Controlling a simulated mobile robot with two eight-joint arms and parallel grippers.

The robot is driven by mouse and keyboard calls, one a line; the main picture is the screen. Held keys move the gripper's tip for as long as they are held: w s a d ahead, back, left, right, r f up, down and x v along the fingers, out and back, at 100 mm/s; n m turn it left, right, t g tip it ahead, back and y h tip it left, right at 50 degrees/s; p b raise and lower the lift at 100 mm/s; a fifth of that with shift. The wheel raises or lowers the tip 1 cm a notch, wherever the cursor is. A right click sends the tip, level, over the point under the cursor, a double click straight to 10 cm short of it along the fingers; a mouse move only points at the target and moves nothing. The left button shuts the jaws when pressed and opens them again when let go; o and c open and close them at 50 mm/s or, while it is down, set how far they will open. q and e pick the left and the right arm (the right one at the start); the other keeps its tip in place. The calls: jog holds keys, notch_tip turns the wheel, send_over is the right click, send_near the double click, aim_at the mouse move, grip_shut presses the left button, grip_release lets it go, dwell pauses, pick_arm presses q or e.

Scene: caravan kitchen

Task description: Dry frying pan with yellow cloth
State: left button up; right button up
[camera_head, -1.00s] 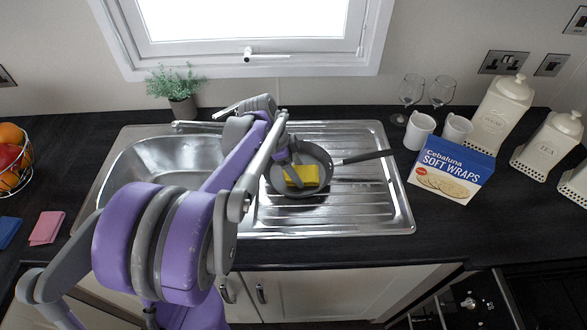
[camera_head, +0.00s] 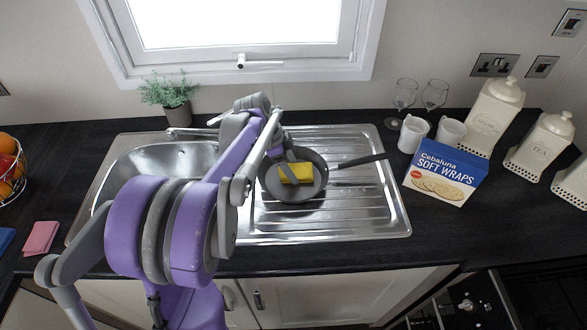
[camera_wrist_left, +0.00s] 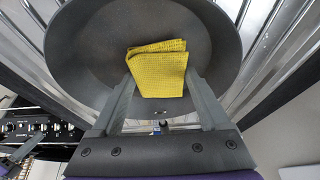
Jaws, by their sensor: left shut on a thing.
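The dark grey frying pan (camera_head: 293,192) lies on the sink's ridged drainer, its handle (camera_head: 363,160) pointing right. The folded yellow cloth (camera_head: 296,173) is inside the pan. In the left wrist view the yellow cloth (camera_wrist_left: 158,68) is between the fingertips of my left gripper (camera_wrist_left: 160,90), which is shut on it, over the inside of the frying pan (camera_wrist_left: 95,60). I cannot tell how firmly the cloth touches the pan. In the head view my left arm hides part of the pan's left side. My right gripper is not in view.
The steel sink bowl (camera_head: 135,160) is left of the pan. A wraps box (camera_head: 445,173), white mugs (camera_head: 412,134), two wine glasses (camera_head: 404,94) and cream canisters (camera_head: 492,118) stand to the right. A pink cloth (camera_head: 41,237) and a fruit basket (camera_head: 10,170) are at far left.

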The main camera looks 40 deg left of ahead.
pick_arm(q)
jog(key=shift+s+a, duration=0.55)
jog(key=shift+a, duration=0.05)
jog(key=shift+s+d+f, duration=0.1)
jog(key=shift+s+d, duration=0.05)
jog(key=shift+s, duration=0.6)
jog(key=shift+s+d, duration=0.1)
jog(key=shift+d, duration=0.15)
jog(key=shift+s+d, duration=0.2)
jog(key=shift+d, duration=0.4)
jog(key=shift+w+d, duration=0.1)
jog(key=shift+w, duration=0.05)
jog(key=shift+w+d, duration=0.4)
jog(key=shift+d, duration=0.05)
